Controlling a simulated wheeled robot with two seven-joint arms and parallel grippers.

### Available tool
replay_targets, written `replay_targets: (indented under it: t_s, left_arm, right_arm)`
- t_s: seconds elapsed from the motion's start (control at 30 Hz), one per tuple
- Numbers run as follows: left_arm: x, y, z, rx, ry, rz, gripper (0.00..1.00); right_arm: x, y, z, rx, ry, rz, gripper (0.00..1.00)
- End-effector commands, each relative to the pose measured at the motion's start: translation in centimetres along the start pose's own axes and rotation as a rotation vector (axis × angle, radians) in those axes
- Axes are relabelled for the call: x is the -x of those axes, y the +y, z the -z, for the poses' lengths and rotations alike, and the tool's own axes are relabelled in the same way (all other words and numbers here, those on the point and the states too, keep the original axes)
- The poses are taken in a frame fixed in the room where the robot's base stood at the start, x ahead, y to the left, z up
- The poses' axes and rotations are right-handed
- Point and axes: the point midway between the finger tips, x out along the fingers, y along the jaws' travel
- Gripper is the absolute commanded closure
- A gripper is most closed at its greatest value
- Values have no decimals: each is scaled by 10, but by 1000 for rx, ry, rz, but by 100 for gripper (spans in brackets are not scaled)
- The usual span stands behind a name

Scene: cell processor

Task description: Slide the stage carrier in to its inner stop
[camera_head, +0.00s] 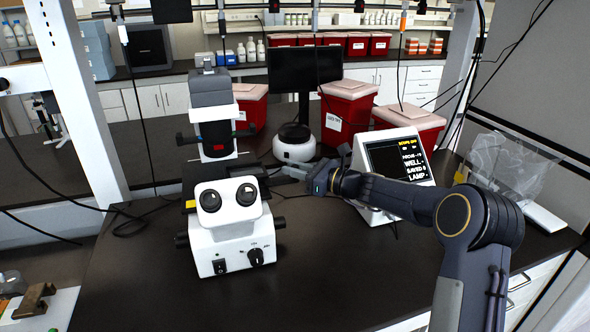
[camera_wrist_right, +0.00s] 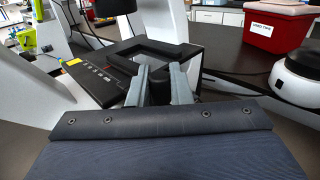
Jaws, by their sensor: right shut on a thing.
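The stage carrier is a black frame with a square opening (camera_wrist_right: 160,58) in the right wrist view, lying on the microscope's dark stage (camera_wrist_right: 88,76). In the head view the white microscope (camera_head: 232,228) stands on the dark bench, and the carrier (camera_head: 252,171) sticks out from its right side. My right gripper (camera_head: 280,174) reaches in from the right at the carrier's right edge. In the right wrist view its two grey fingers (camera_wrist_right: 155,88) are closed on the near edge of the carrier; the exact grip is partly hidden. My left gripper is not in view.
A white display unit (camera_head: 397,170) stands right of the microscope, close to my right forearm. The bench front (camera_head: 330,280) is clear.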

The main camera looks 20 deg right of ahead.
Motion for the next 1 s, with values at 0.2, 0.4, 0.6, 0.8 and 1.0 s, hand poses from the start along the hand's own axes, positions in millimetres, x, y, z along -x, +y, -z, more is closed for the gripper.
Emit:
replay_targets:
  t_s: [0.2, 0.4, 0.6, 0.8, 1.0]
  left_arm:
    - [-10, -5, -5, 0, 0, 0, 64]
    - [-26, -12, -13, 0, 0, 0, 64]
    - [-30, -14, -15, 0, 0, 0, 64]
    - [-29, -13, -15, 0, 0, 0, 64]
    - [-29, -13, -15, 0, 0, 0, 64]
  right_arm:
    - [-18, 17, 3, 0, -3, -4, 100]
    - [-52, 52, 3, 0, -4, -6, 100]
    - [-67, 68, 0, 0, -2, -3, 100]
    - [-68, 69, 0, -1, -1, -5, 100]
    - [-68, 69, 0, -1, -1, -6, 67]
